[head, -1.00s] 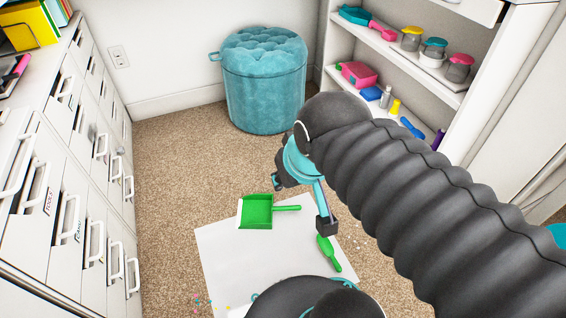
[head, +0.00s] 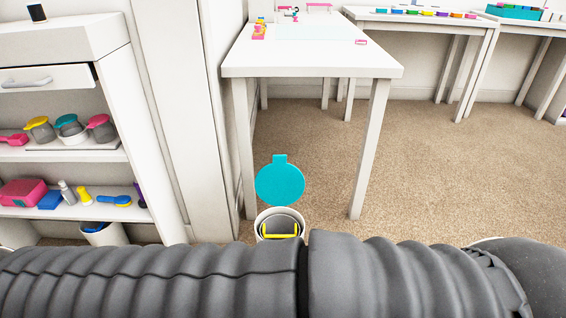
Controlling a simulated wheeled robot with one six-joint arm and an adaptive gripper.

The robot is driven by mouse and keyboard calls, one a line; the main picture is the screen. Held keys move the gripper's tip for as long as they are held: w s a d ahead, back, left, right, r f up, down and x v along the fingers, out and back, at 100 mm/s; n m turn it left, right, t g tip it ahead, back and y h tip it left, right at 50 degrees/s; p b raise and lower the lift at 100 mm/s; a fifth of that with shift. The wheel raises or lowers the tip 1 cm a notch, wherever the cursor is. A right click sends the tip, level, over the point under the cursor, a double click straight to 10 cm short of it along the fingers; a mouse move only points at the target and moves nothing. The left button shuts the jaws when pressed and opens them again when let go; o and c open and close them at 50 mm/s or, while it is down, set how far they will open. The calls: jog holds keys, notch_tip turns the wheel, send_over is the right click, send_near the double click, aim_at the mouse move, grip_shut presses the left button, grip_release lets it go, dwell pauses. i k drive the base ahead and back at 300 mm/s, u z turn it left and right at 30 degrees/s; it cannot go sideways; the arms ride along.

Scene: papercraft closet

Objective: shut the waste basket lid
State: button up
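The waste basket (head: 259,222) is a small white round bin on the carpet, in front of the white table. Its round teal lid (head: 280,184) stands open, raised at the far side of the rim with a tab at its top. A yellow piece (head: 280,236) shows inside the dark opening. The lower part of the basket is hidden behind my arm, which crosses the bottom of the head view. My gripper is not in view.
The white table (head: 310,62) stands behind the basket, with a leg to each side. A white shelf (head: 75,155) with jars and bottles is at the left. Open carpet (head: 440,160) lies to the right.

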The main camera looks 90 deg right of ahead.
aim_at(279, 183)
jog(key=z, duration=3)
